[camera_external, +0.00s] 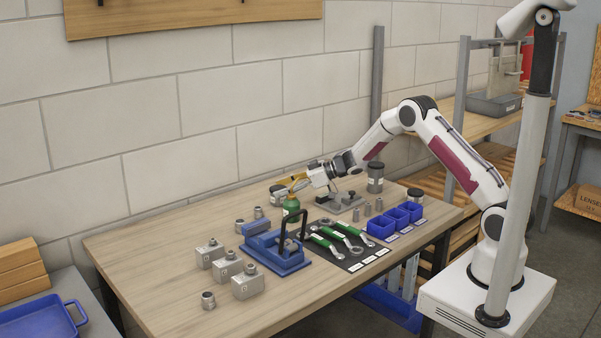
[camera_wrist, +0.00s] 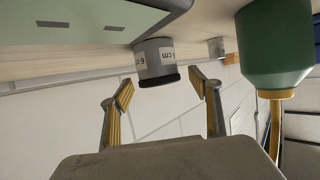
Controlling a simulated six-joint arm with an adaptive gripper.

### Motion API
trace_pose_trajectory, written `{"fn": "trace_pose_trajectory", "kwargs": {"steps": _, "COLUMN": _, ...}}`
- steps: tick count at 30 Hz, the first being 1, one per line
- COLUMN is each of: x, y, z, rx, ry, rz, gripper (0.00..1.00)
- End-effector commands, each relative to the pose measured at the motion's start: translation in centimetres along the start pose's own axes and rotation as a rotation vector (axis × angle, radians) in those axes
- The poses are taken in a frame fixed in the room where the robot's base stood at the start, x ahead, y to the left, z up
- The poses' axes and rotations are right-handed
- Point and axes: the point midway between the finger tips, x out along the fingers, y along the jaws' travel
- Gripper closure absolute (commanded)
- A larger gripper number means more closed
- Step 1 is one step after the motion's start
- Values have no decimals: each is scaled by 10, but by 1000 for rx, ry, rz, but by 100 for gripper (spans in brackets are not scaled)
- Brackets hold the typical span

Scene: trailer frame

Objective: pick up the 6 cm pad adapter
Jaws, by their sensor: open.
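The 6 cm pad adapter (camera_wrist: 155,62) is a short grey cylinder with a dark end and a white label reading "6 cm". In the wrist view, which shows the table at the top, it is centred just beyond my fingertips. My gripper (camera_wrist: 160,89) is open and empty, its two yellow-padded fingers apart, with no visible contact with the adapter. In the external view my gripper (camera_external: 297,183) is low over the back of the table, beside the green bottle (camera_external: 291,205). I cannot tell which small grey cylinder there is the 6 cm one.
The green bottle with a yellow nozzle (camera_wrist: 275,45) is close on the right in the wrist view. Another grey cylinder (camera_wrist: 216,47) stands beyond. A blue fixture (camera_external: 273,256), grey blocks, green-handled wrenches and blue bins (camera_external: 381,227) occupy the table. The table's left part is clear.

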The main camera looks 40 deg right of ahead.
Motion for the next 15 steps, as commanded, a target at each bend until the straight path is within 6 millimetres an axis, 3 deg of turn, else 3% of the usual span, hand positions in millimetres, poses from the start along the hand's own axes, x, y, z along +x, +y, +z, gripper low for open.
{"fn": "trace_pose_trajectory", "kwargs": {"steps": 10, "x": 0, "y": 0, "z": 0, "rx": 0, "ry": 0, "rz": 0, "gripper": 38}}
{"fn": "trace_pose_trajectory", "kwargs": {"steps": 11, "x": 0, "y": 0, "z": 0, "rx": 0, "ry": 0, "rz": 0, "gripper": 40}}
{"fn": "trace_pose_trajectory", "kwargs": {"steps": 15, "x": 0, "y": 0, "z": 0, "rx": 0, "ry": 0, "rz": 0, "gripper": 77}}
